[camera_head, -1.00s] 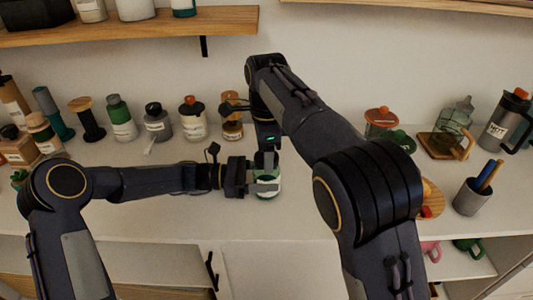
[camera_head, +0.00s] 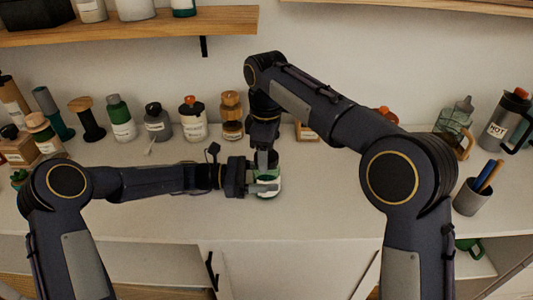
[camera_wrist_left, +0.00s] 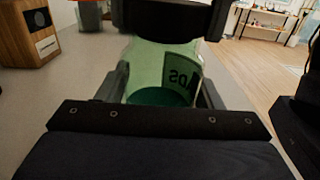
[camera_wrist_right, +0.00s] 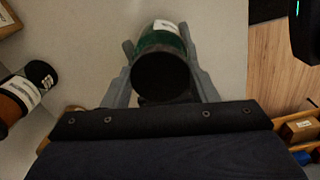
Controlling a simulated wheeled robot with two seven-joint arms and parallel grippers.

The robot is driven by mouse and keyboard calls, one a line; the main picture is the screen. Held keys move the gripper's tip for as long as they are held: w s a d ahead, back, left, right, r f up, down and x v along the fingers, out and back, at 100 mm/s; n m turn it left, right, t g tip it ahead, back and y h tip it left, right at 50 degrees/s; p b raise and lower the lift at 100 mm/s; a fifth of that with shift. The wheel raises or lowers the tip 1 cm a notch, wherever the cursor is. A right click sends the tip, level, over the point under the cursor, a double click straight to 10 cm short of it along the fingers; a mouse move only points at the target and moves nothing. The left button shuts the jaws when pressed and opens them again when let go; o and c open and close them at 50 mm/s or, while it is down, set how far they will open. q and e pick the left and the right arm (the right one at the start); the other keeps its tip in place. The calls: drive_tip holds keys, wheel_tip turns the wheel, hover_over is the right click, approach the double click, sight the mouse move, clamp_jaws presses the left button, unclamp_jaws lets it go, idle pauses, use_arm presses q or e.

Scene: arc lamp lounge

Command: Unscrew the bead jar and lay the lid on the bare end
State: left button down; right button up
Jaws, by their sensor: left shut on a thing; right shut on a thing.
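The bead jar (camera_head: 269,188) is green glass with a pale label and stands upright on the white counter. In the left wrist view the jar (camera_wrist_left: 160,68) shows between the fingers, with part of a dark-lettered label. My left gripper (camera_head: 264,182) is shut on the jar's body from the left side. My right gripper (camera_head: 266,158) comes from above and is shut on the dark round lid. The lid (camera_wrist_right: 161,76) shows in the right wrist view, between the fingers and over the green body. I cannot tell whether lid and jar are apart.
A row of containers stands along the back, including a white jar (camera_head: 193,120) and an amber jar (camera_head: 231,115). A grey pen cup (camera_head: 472,197) and a labelled jug (camera_head: 505,120) stand at right. The counter's front strip (camera_head: 180,222) is bare. My right arm hides part of its right side.

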drive_tip(key=shift+n, duration=1.2)
drive_tip(key=shift+r, duration=0.15)
drive_tip(key=shift+r, duration=0.95)
drive_tip(key=shift+r, duration=2)
use_arm(q)
drive_tip(key=shift+c, duration=1.5)
unclamp_jaws()
drive_tip(key=shift+a, duration=0.15)
